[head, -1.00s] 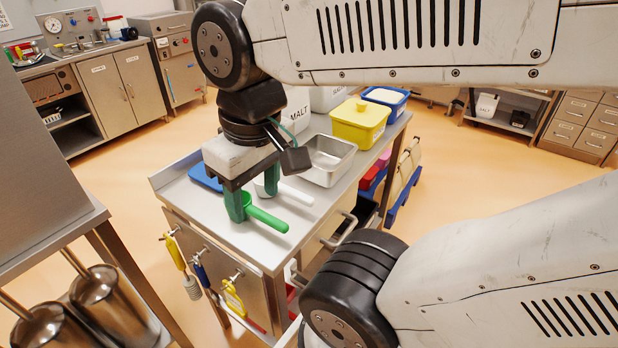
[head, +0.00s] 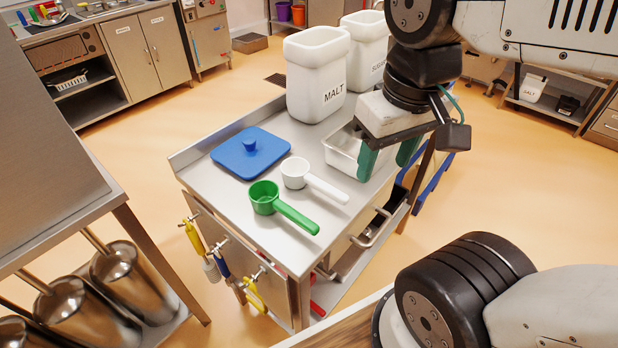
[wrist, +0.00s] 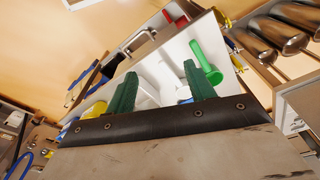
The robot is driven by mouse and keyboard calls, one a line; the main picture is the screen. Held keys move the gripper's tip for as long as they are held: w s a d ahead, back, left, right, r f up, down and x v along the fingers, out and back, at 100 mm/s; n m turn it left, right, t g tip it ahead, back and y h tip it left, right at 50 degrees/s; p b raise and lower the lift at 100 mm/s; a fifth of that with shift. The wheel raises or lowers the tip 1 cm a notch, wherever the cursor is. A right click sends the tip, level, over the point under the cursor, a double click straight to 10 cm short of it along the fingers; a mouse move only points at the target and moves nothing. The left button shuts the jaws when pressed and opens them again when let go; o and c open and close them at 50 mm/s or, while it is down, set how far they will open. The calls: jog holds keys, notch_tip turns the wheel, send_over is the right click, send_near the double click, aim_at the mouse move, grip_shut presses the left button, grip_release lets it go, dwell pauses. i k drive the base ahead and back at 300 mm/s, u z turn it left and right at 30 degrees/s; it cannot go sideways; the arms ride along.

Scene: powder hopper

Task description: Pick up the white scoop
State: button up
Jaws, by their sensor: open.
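The white scoop (head: 295,172) lies on the steel cart top (head: 222,202), its handle pointing to the lower right. The green scoop (head: 265,197) lies just in front of it, handle the same way; it also shows in the wrist view (wrist: 206,62). In the wrist view the gripper (wrist: 160,74) shows both fingers; I cannot clearly make out the white scoop there.
A blue lid (head: 250,153) lies behind the scoops on the left. A white MALT bin (head: 316,85) and a second white bin (head: 366,48) stand at the back. Tools hang on the cart's front.

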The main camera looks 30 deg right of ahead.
aim_at(295, 171)
jog(key=z, duration=4.4)
jog(key=i, duration=0.55)
jog(key=u, duration=3.55)
